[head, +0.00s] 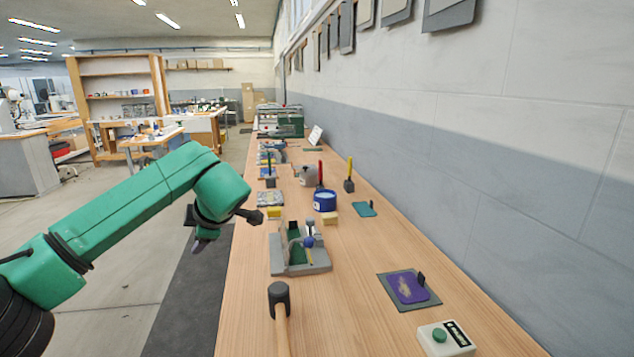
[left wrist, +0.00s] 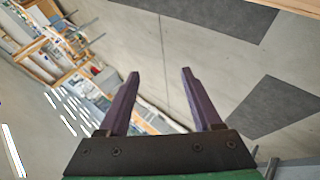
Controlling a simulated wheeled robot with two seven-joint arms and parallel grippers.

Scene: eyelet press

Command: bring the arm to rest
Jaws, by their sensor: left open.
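My left arm, green, comes in from the left in the head view. Its gripper (head: 200,242) hangs beside the left edge of the long wooden bench, over the dark floor mat, partly hidden by the wrist. In the left wrist view the two purple fingers of the left gripper (left wrist: 160,75) stand wide apart with nothing between them. Behind them are only floor and distant furniture. My right gripper is in neither view. The eyelet press (head: 290,268), grey with a green plate and a blue-knobbed lever, stands on the bench to the right of the left gripper.
On the bench (head: 347,308) lie a black-headed mallet (head: 279,300), a purple piece on a dark mat (head: 408,287) and a box with a green button (head: 446,340). A blue tub (head: 325,201) stands farther back. A wall bounds the right. The floor left of the bench is open.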

